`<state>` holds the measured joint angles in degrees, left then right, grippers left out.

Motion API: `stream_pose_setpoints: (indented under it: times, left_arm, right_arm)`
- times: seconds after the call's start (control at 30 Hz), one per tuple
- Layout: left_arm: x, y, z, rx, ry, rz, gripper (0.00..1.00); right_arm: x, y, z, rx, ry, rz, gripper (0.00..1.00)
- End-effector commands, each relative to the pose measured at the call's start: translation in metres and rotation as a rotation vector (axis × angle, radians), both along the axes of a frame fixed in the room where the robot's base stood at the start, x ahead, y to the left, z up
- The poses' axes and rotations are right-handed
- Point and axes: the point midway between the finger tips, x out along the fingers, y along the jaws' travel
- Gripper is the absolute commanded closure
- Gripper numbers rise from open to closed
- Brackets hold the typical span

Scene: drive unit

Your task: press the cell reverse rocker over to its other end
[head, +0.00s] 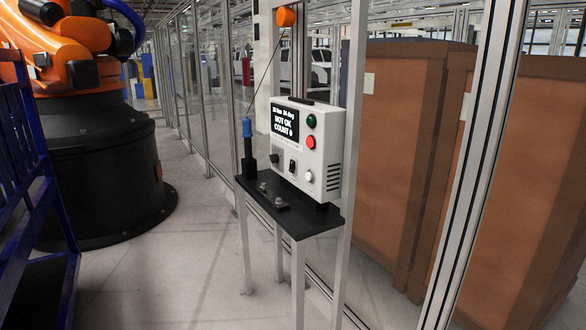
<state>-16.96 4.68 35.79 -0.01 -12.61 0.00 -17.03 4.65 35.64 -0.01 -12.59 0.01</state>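A white control box (324,155) stands on a small black shelf (318,221). A small dark rocker switch (292,166) sits in a light plate low on the box's front, below the display. Which end of it is pressed in is too small to tell. A dark round knob (274,158) is to its left and a pale round knob (308,176) to its right. Neither of my grippers is in the head view.
The box also carries a lit display (285,122), a green button (311,121) and a red button (310,142). A blue-topped tool (247,140) stands at the shelf's left. An orange robot (80,100) is at left, brown crates (395,130) at right.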

Motion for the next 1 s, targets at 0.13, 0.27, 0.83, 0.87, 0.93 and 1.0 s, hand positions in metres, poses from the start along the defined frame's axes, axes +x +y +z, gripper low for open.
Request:
stream_pose_setpoints:
  times: [0.13,0.27,0.83,0.87,0.93,1.0]
  left_arm:
    - [-0.0008,-0.0021,-0.0003,-0.002,0.001,0.001,0.64]
    - [-0.0025,-0.0028,-0.0006,-0.003,0.004,0.002,0.64]
    - [-0.0058,-0.0026,-0.0008,-0.004,0.010,0.003,1.00]
    - [-0.0058,-0.0026,-0.0008,-0.004,0.010,0.003,1.00]
    - [-0.0059,-0.0026,-0.0008,-0.004,0.010,0.003,1.00]
    - [-0.0060,-0.0025,-0.0008,-0.004,0.010,0.003,1.00]
  right_arm:
    - [-0.0004,-0.0006,0.0000,-0.001,0.000,0.000,0.64]
    - [-0.0010,-0.0005,0.0000,-0.001,0.001,0.000,0.64]
    - [-0.0035,-0.0002,-0.0002,-0.001,0.005,-0.001,0.64]
    - [-0.0035,-0.0002,-0.0002,0.000,0.005,0.000,0.64]
    - [-0.0036,-0.0001,-0.0002,0.000,0.006,-0.001,0.64]
    - [-0.0037,0.0000,-0.0002,0.000,0.006,-0.001,0.64]
